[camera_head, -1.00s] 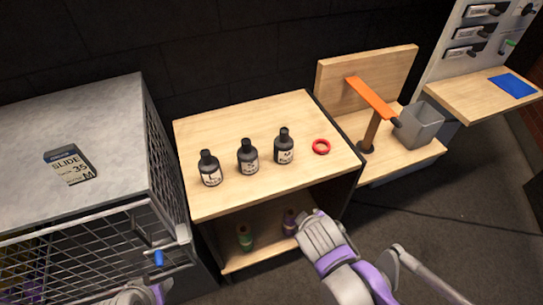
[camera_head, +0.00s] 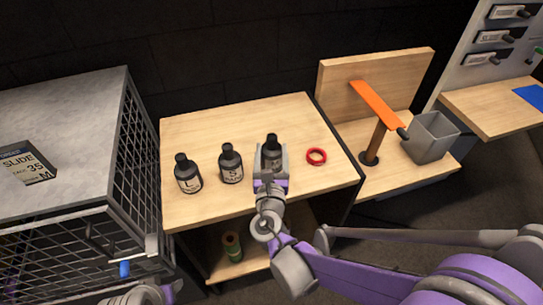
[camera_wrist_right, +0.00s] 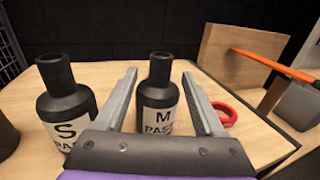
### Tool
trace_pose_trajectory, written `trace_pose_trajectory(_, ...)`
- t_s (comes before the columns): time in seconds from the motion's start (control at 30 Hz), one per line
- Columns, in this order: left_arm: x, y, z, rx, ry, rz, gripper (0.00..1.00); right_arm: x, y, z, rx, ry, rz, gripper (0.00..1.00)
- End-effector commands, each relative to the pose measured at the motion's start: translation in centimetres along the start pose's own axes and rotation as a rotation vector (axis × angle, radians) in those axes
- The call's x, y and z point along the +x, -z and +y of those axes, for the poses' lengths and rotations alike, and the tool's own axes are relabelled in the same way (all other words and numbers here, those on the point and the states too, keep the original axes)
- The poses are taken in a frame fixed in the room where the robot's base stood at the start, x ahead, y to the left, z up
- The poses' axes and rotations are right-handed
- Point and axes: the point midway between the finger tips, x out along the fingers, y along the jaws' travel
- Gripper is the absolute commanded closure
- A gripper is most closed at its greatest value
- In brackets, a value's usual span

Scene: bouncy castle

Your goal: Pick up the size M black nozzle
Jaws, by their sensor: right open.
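A black bottle with a narrow black top (camera_head: 272,143) stands upright on the wooden table. In the right wrist view, its pale label reads M (camera_wrist_right: 159,95). My right gripper (camera_head: 271,152) is open, with one finger on each side of this bottle. The wrist view shows the two fingers (camera_wrist_right: 158,76) apart around it, with gaps visible. The gripper hides the bottle's lower part in the head view. Only a grey and purple part of my left arm shows at the bottom left edge; its jaws are out of sight.
Black bottles marked S (camera_head: 231,165) and L (camera_head: 188,174) stand to the left. A red ring (camera_head: 316,156) lies close on the right. A wire cage (camera_head: 128,185) is left of the table (camera_head: 210,130). An orange arm (camera_head: 378,108) and grey bin (camera_head: 431,138) are right.

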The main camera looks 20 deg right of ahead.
Motion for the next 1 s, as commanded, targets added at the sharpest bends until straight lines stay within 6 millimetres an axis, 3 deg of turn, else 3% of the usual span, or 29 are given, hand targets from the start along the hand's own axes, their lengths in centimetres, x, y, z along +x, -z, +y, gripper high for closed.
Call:
trace_pose_trajectory(0.27, -0.1, 0.0, 0.0, 0.0, 0.0, 0.0, 0.5, 2.5, 0.2, -0.1, 0.003, 0.003, 0.001, 0.29)
trace_pose_trajectory(0.5, -0.2, 0.1, 0.0, 0.0, 0.0, 0.001, 0.5, 6.0, 0.6, 0.0, 0.003, 0.004, 0.0, 0.29)
trace_pose_trajectory(0.83, -0.2, 0.1, 0.0, 0.0, 0.0, 0.001, 0.5, 6.7, 0.7, 0.1, 0.004, 0.002, 0.001, 0.29)
trace_pose_trajectory(1.0, -0.2, 0.1, 0.0, 0.0, 0.0, 0.001, 0.5, 6.7, 0.7, 0.1, 0.004, 0.002, 0.001, 0.6)
